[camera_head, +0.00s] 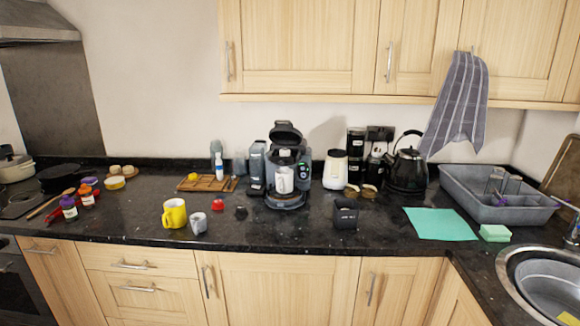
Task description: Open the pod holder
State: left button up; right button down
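A dark coffee machine (302,168) stands on the black counter near the back wall. The top part of the machine (286,131) appears tilted up, with a gap beneath it. The pod holder inside is too small to make out clearly. A white mug (284,180) stands on the machine's drip base (285,201). Neither of my grippers is in view.
A yellow mug (174,214), a grey cup (198,223) and a black square container (345,214) stand in front. A white canister (335,170) and a black kettle (408,170) are right of the machine. The front counter edge is mostly clear.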

aim_at(282, 161)
jog(key=z, duration=0.6)
jog(key=i, duration=0.6)
jog(key=z, duration=0.4)
